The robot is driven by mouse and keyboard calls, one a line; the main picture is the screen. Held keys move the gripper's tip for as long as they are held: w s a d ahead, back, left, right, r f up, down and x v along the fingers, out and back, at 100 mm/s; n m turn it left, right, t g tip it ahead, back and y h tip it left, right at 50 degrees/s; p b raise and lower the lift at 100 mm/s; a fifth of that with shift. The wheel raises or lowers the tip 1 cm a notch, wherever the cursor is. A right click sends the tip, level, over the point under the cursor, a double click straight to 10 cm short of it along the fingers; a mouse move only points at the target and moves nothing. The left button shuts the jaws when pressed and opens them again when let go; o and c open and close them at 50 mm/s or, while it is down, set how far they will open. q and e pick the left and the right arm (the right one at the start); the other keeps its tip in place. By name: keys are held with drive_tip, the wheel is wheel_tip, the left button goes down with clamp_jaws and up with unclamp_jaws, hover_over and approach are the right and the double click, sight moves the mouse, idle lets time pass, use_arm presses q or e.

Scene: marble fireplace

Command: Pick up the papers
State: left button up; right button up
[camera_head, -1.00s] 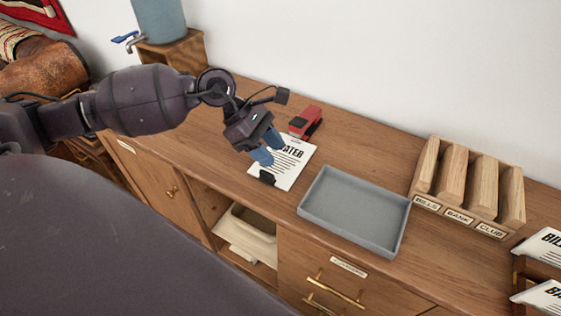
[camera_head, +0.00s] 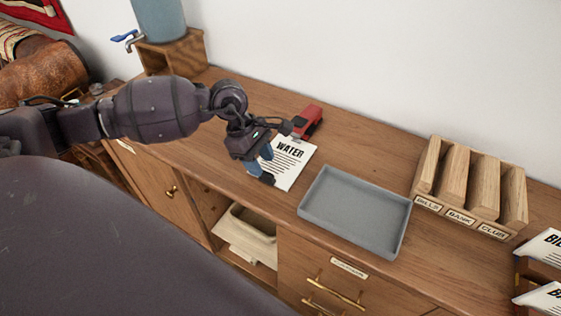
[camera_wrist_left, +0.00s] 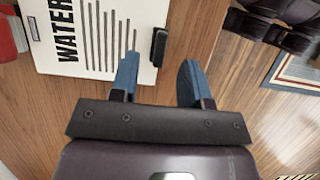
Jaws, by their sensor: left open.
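The papers (camera_head: 293,163) lie on the wooden cabinet top, with "WATER" printed on the top sheet and lines of text below. They also show at the top left of the left wrist view (camera_wrist_left: 100,62). A black clip (camera_wrist_left: 159,47) sits at their edge. My left gripper (camera_head: 265,163) is open and empty at the left edge of the papers. In the left wrist view its blue fingers (camera_wrist_left: 159,78) are apart, the left one by the paper edge near the clip, the right one over bare wood. My right gripper is not in view.
A grey tray (camera_head: 355,245) lies right of the papers. A red stapler-like object (camera_head: 308,121) is behind them. A wooden sorter (camera_head: 470,231) labelled BILLS, BANK and CLUB stands further right. A water dispenser (camera_head: 160,20) on a wooden stand (camera_head: 190,50) is at the back left.

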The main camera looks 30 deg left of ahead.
sight(266, 172)
use_arm(q)
drive_tip(key=shift+x, duration=1.9)
drive_tip(key=shift+a, duration=0.15)
drive_tip(key=shift+c, duration=0.3)
clamp_jaws()
